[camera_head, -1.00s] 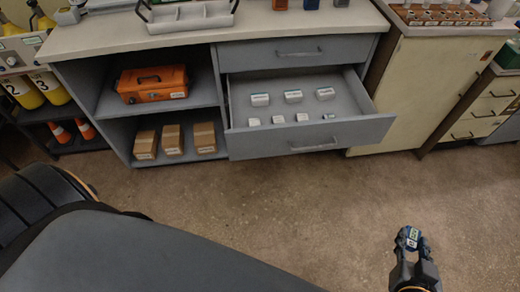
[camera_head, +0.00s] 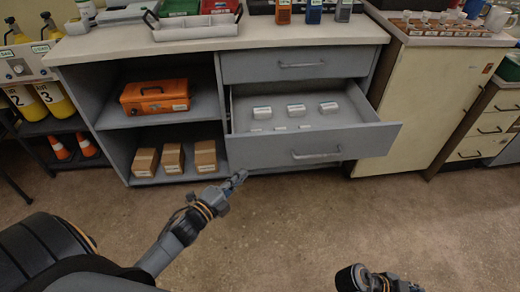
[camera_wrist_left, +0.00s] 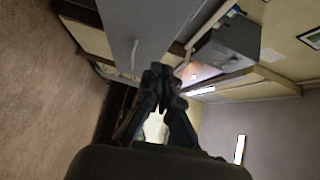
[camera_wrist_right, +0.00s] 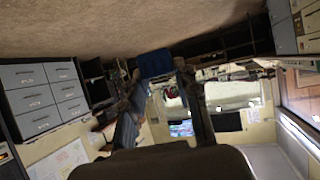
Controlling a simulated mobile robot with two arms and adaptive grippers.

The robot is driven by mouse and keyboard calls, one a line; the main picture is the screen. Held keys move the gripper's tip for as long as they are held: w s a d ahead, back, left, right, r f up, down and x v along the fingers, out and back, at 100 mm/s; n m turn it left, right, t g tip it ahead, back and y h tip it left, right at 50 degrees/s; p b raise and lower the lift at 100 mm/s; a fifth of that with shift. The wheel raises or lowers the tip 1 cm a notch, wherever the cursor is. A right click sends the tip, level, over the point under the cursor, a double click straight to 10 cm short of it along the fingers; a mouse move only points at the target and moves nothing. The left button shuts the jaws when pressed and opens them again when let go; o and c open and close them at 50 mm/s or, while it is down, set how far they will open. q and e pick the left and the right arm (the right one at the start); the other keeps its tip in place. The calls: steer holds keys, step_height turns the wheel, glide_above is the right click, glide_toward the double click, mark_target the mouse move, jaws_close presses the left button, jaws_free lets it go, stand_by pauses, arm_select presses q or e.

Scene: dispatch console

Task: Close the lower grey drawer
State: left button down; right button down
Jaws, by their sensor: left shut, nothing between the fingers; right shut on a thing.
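The lower grey drawer (camera_head: 265,151) is pulled out below the shut upper drawer (camera_head: 350,64). White boxes (camera_head: 295,111) lie inside it, and its front has a bar handle (camera_head: 316,154). My left gripper (camera_head: 240,177) is shut and empty, close to the lower left corner of the drawer front; I cannot tell whether it touches. A grey front with a handle (camera_wrist_left: 134,58) shows ahead of its fingertips in the left wrist view. My right gripper (camera_head: 372,284), low in the head view, is shut on a dark and blue object (camera_wrist_right: 155,63), away from the drawer.
Left of the drawers are open shelves with an orange box (camera_head: 155,97) and brown cartons (camera_head: 173,159). A tray (camera_head: 194,27) and handheld devices (camera_head: 314,11) stand on the counter (camera_head: 120,45). A cream cabinet (camera_head: 425,100) adjoins on the right. The floor in front is clear.

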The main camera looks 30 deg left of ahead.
arm_select(q)
steer(key=r, duration=0.1)
arm_select(e)
steer(key=shift+a+f, duration=0.15)
steer(key=shift+a, duration=0.05)
arm_select(q)
glide_toward(267, 137)
steer(key=w+d, duration=0.2)
steer(key=d, duration=0.1)
arm_select(e)
steer(key=shift+f, duration=0.1)
arm_select(q)
steer(key=w, duration=0.1)
steer(key=w+a, duration=0.1)
steer(key=w, duration=0.1)
steer(key=shift+w+a+f+m, duration=0.1)
steer(key=shift+f+m, duration=0.05)
steer(key=shift+m, duration=0.25)
arm_select(e)
steer(key=shift+f, duration=0.1)
arm_select(q)
steer(key=shift+w+a, duration=0.3)
steer(key=shift+w, duration=0.1)
